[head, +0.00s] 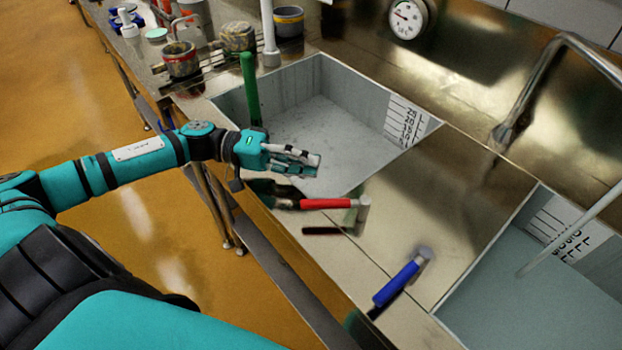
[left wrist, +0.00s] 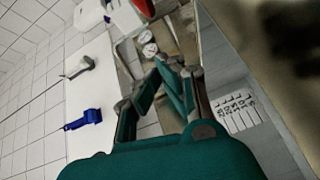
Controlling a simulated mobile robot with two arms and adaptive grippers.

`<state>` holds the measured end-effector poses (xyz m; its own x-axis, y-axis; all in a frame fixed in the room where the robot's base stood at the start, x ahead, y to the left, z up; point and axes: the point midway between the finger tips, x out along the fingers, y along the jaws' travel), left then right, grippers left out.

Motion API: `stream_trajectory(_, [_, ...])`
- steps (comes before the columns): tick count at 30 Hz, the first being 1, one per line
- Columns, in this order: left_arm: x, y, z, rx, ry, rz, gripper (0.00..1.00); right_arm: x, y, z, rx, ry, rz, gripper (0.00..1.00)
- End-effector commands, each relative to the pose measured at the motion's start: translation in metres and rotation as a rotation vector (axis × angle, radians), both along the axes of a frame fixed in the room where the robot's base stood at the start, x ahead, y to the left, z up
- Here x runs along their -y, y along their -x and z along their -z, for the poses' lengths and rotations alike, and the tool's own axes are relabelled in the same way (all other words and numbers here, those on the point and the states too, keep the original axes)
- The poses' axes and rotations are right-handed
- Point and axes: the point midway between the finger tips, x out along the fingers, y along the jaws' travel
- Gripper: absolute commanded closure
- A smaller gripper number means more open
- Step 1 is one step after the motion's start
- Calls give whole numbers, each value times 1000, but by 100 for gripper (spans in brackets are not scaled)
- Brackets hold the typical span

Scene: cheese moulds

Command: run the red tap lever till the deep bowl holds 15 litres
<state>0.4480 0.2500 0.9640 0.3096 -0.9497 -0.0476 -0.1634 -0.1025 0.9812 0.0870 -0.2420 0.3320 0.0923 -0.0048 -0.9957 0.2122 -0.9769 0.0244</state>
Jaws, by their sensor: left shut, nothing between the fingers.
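The red tap lever (head: 325,204) lies nearly level on the steel front ledge, its grey pivot at the right end. My left gripper (head: 314,165) is shut and empty, just above and behind the lever in the head view and apart from it in the picture. Its fingers also show in the left wrist view (left wrist: 162,88). The left basin (head: 345,70) has a pale floor and a marked scale (head: 405,120) on its wall; I see no clear water line. The right basin (head: 540,195) has a flat grey-green surface like water. I cannot tell which is the deep bowl. My right gripper is not in view.
A blue lever (head: 397,283) sits on the ledge to the right. A curved spout (head: 545,75) rises at the back right. Pots (head: 181,60) and a dial gauge (head: 408,17) are behind.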

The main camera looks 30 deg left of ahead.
Motion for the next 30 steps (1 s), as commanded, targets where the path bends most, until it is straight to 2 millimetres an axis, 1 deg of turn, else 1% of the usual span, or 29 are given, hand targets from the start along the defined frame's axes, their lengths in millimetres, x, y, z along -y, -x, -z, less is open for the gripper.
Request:
stream_trajectory(2, [12,-4,-2,6,4,2,100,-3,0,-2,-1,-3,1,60])
stream_trajectory(6, [18,11,2,-2,1,3,100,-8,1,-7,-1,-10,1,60])
stream_trajectory(12, [26,25,6,-1,0,2,100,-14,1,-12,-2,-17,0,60])
stream_trajectory(18, [30,31,7,2,0,1,100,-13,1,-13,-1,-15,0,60])
stream_trajectory(26, [30,31,8,2,0,1,100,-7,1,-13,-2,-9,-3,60])
stream_trajectory(28, [30,32,6,1,0,-1,100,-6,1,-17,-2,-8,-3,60])
stream_trajectory(30, [31,33,3,0,1,-10,100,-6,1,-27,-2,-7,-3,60])
